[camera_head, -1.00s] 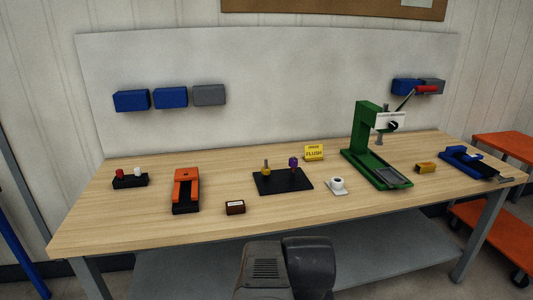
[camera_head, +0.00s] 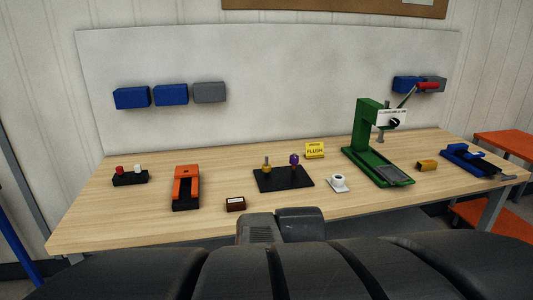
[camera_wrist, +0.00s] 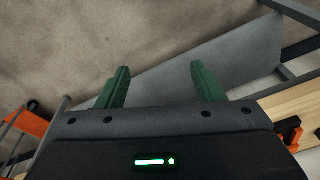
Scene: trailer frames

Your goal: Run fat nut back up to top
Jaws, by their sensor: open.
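A black plate (camera_head: 283,181) lies at the middle of the bench with two upright posts on it. The head view does not show the fingers.
The wooden bench (camera_head: 120,225) holds a green press (camera_head: 362,137) and white cup piece (camera_head: 338,181) right of the plate. A yellow sign (camera_head: 315,150) stands behind it, a small dark box (camera_head: 235,204) in front, an orange fixture (camera_head: 186,184) to the left. The grey lower shelf (camera_wrist: 210,65) lies below.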

